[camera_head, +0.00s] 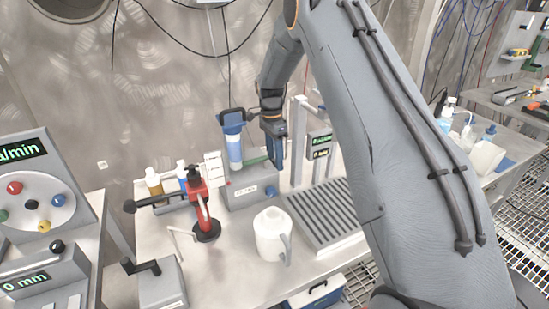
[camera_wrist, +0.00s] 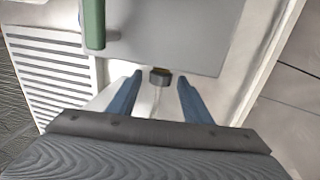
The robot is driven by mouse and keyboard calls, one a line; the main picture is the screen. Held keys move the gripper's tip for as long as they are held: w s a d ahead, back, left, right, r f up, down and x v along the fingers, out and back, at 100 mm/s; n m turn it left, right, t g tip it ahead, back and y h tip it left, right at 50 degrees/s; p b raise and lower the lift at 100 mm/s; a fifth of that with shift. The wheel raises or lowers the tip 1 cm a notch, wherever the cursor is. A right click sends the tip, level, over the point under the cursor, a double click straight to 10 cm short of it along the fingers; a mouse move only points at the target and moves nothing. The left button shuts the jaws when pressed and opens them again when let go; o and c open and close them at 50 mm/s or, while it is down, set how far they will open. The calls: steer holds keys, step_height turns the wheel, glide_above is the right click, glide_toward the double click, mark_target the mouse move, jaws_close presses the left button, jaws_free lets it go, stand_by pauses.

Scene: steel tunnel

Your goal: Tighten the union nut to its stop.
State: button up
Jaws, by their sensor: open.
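My gripper (camera_head: 277,158) is at the back of the bench, beside a grey box with a blue-capped filter column. In the wrist view its two blue fingers (camera_wrist: 159,88) are apart, with a gap on both sides of a small dark nut (camera_wrist: 160,76). This looks like the union nut. It sits at the edge of a grey panel (camera_wrist: 175,40), with a thin pale pipe running from it toward the palm. The fingers do not appear to touch it. In the head view the nut is hidden by my gripper.
A green handle (camera_wrist: 95,22) is left of the nut. The filter column (camera_head: 234,145) stands on the grey box (camera_head: 252,194). A slotted tray (camera_head: 325,215) lies right of a white jug (camera_head: 271,235). A red stand (camera_head: 201,208) and bottles (camera_head: 154,183) are left.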

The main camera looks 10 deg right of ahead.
steer(key=shift+c, duration=0.3)
steer(key=c, duration=1)
steer(key=shift+w+f+g+b, duration=0.15)
steer(key=shift+g+b, duration=0.15)
steer(key=shift+b, duration=0.25)
steer(key=g+b, duration=0.1)
steer(key=b, duration=0.1)
steer(key=g+b, duration=0.1)
steer(key=b, duration=0.1)
steer(key=shift+w+f, duration=0.1)
steer(key=shift+w, duration=0.15)
steer(key=g+b, duration=0.2)
steer(key=b, duration=0.2)
steer(key=shift+w+a+h+b, duration=0.1)
steer(key=shift+h+b, duration=0.25)
steer(key=shift+h, duration=0.05)
steer(key=shift+b, duration=0.35)
steer(key=shift+g+b, duration=0.5)
steer(key=shift+b, duration=0.05)
